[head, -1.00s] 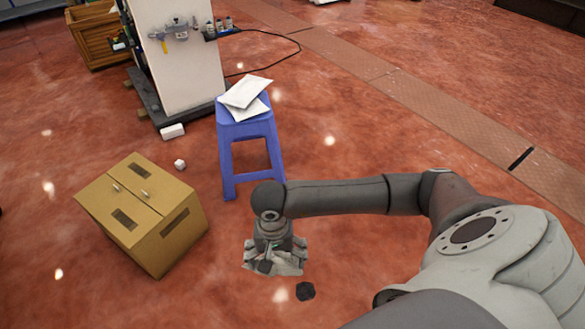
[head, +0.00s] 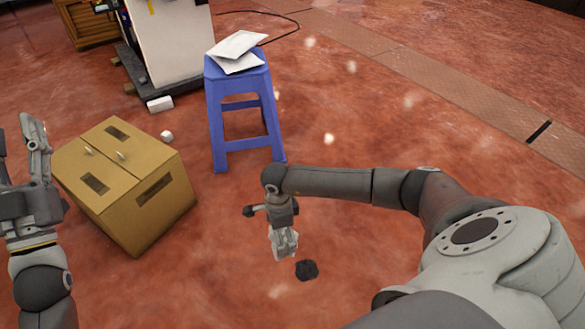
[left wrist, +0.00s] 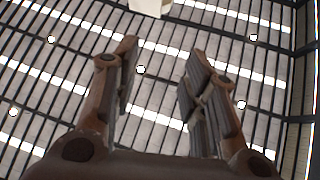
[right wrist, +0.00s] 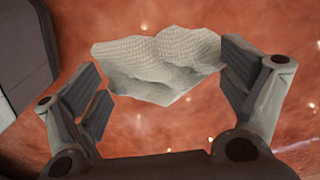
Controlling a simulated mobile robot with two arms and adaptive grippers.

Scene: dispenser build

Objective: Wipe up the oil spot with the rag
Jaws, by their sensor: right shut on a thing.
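The oil spot (head: 307,270) is a small dark blotch on the red floor in the head view. A pale, crumpled rag (right wrist: 158,65) spans the space between my right fingers in the right wrist view. In the head view the rag (head: 285,246) hangs under my right gripper (head: 282,228), just left of and behind the spot, apart from it in the picture. My right gripper is shut on the rag. My left gripper (head: 22,150) is raised at the left edge, fingers up. The left wrist view shows its fingers (left wrist: 155,85) apart with nothing between them.
A closed cardboard box (head: 125,185) stands on the floor at left. A blue stool (head: 238,120) with white packets (head: 238,52) stands behind my right gripper. A white cabinet (head: 170,45) stands further back. The floor right of the stool is clear.

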